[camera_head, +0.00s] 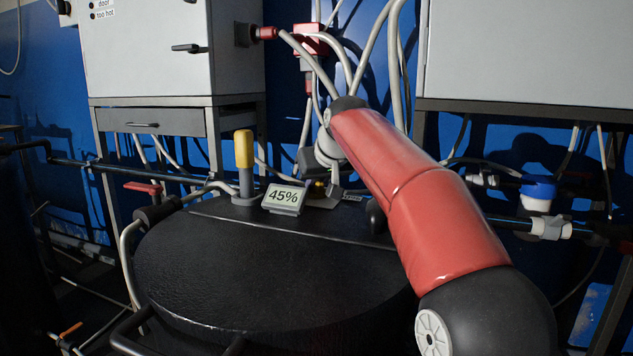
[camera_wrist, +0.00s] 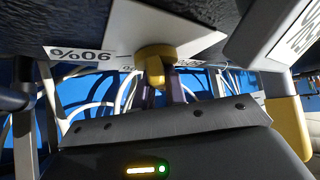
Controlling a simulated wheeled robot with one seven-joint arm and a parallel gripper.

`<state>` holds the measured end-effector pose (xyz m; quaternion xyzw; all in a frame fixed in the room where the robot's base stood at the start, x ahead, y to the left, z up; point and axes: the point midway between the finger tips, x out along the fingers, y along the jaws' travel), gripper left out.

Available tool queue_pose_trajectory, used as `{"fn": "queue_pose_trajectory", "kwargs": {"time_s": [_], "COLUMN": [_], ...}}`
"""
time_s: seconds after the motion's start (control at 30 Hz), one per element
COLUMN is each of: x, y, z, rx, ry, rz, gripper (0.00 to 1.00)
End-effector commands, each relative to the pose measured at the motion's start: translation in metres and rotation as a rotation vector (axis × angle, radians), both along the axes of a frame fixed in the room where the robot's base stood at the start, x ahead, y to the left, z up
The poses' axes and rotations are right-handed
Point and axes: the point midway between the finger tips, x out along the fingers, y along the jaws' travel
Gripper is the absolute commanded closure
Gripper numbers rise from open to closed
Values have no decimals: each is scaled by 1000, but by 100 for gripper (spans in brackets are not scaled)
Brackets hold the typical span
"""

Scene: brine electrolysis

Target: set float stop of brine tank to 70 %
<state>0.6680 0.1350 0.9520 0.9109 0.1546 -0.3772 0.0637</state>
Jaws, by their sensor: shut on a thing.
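The brine tank (camera_head: 270,270) is a wide black drum with a flat lid. A tilted display (camera_head: 283,198) on its rear edge reads 45%. In the wrist view, a yellow knob (camera_wrist: 157,54) sits against a white scale plate (camera_wrist: 85,50) marked 90%, upside down in the picture. My gripper (camera_wrist: 161,88) is shut on the yellow knob, its two dark fingers at the knob's tab. In the head view my gripper (camera_head: 328,188) is at the tank's rear edge, right of the display, mostly hidden by my arm. Other scale marks cannot be read.
A yellow-capped post (camera_head: 244,150) stands just left of the display. A red-handled valve (camera_head: 143,188) and hoses lie at the left. Grey cabinets (camera_head: 150,50) stand behind. A blue-capped fitting (camera_head: 538,192) and pipes are at the right. The lid's front is clear.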

Motion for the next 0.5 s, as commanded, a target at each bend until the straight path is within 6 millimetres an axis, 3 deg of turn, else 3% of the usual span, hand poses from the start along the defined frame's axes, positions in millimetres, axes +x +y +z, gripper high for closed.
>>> {"fn": "queue_pose_trajectory", "kwargs": {"time_s": [0.27, 0.5], "x": [0, 0], "y": [1, 2], "z": [0, 0], "rx": [-2, -3], "ry": [0, -1], "rz": [-71, -237], "gripper": [100, 100]}}
